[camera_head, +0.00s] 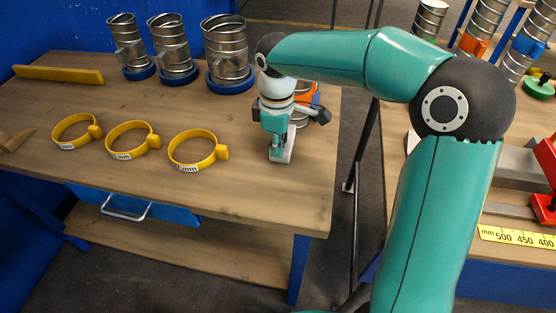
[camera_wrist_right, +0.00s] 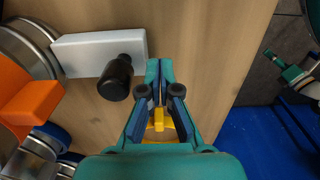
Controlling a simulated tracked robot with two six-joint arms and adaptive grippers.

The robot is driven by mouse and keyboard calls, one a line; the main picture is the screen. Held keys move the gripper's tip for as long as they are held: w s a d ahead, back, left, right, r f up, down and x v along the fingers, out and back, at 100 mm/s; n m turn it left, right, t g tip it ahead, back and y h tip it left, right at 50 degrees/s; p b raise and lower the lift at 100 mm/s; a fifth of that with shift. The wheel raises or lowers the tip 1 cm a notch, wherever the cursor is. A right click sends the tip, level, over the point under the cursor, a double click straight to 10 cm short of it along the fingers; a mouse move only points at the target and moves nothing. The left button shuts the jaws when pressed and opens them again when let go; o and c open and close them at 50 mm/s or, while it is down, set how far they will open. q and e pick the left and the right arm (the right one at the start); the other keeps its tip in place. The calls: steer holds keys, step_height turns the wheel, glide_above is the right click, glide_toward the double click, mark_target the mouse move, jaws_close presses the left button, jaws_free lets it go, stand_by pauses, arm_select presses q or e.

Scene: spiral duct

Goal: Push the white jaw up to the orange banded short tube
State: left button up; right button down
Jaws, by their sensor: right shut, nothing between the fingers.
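The white jaw (camera_wrist_right: 90,53) is a white bar with a black knob (camera_wrist_right: 115,78) in the right wrist view. Its left end meets or nearly meets the metal short tube (camera_wrist_right: 20,48); I cannot tell whether they touch. An orange block (camera_wrist_right: 28,103) is on the tube. In the head view the white jaw (camera_head: 285,152) shows below my right gripper (camera_head: 275,142), and the orange band (camera_head: 304,88) shows behind my wrist, mostly hidden. My right gripper, fingertips (camera_wrist_right: 160,65) together and empty, is just right of the knob. My left gripper is not in view.
Three yellow ring clamps (camera_head: 198,150) lie on the wooden table (camera_head: 250,195). Several metal tubes on blue bases (camera_head: 230,85) stand at the table's back. A yellow bar (camera_head: 58,74) lies at back left. A gap separates this table from the right bench (camera_head: 395,150).

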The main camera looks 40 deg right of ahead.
steer(key=shift+s+a, duration=0.45)
steer(key=shift+a, duration=0.05)
step_height(320, 180, up, 9)
steer(key=p, duration=0.8)
